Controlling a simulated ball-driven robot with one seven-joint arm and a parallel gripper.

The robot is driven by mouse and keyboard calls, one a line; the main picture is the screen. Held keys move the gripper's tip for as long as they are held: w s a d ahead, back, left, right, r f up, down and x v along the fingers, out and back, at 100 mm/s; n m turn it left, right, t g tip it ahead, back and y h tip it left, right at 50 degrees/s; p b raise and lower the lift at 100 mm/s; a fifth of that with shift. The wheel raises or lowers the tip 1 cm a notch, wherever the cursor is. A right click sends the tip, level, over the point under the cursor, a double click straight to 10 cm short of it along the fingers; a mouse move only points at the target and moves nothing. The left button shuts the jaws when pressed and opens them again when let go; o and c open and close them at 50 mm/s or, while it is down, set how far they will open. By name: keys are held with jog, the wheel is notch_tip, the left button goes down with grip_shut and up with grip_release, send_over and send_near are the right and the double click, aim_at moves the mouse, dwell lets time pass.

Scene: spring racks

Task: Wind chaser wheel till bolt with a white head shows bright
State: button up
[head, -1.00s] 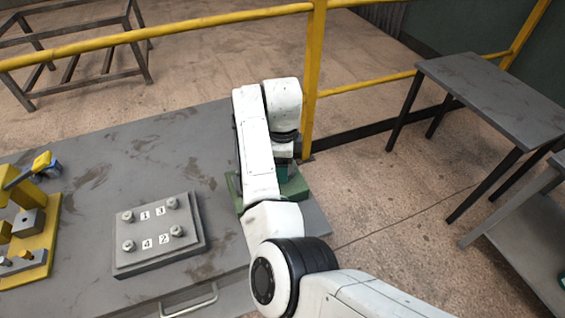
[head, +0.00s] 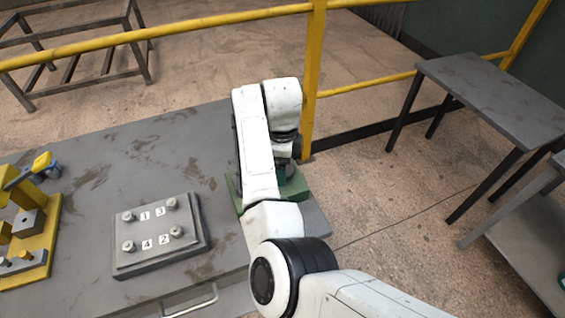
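A green fixture (head: 294,190) sits near the right end of the grey table. My arm covers most of it, and I cannot make out a wheel on it. The end of my arm, with my gripper (head: 287,163), points down over this fixture. The arm's links hide the fingers, so I cannot tell whether they are open or shut, or touching anything. A grey plate (head: 160,263) on the table carries several pale-headed bolts, such as the front left one (head: 128,246), beside labels 1, 3, 4 and 2. No bolt stands out as lit.
A yellow fixture (head: 40,262) with grey blocks and a blue-and-yellow part stands at the left. A yellow railing (head: 185,31) runs behind the table (head: 110,150). Another grey table (head: 495,90) stands at the right. The table's back middle is clear.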

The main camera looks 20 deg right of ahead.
jog(key=shift+o, duration=0.2)
notch_tip(320, 180, up, 11)
jog(key=b, duration=0.1)
dwell(0.5)
jog(key=shift+f, duration=0.15)
jog(key=s+d+f+n+t+h, duration=0.1)
jog(key=s+d+f+n+h, duration=0.2)
jog(key=s+d+f+n, duration=1)
jog(key=s+a+f+n+y, duration=0.1)
jog(key=s+f+n, duration=0.1)
jog(key=s, duration=0.6)
jog(key=s+a+f+n+y, duration=0.1)
jog(key=s+a+f+n, duration=0.1)
jog(key=s, duration=0.7)
jog(key=s+a+f+n, duration=0.1)
jog(key=s+f+n, duration=0.3)
jog(key=s+n, duration=0.2)
jog(key=shift+s+a+y, duration=0.3)
jog(key=shift+s+y, duration=0.1)
jog(key=shift+s, duration=0.85)
jog(key=shift+f, duration=0.1)
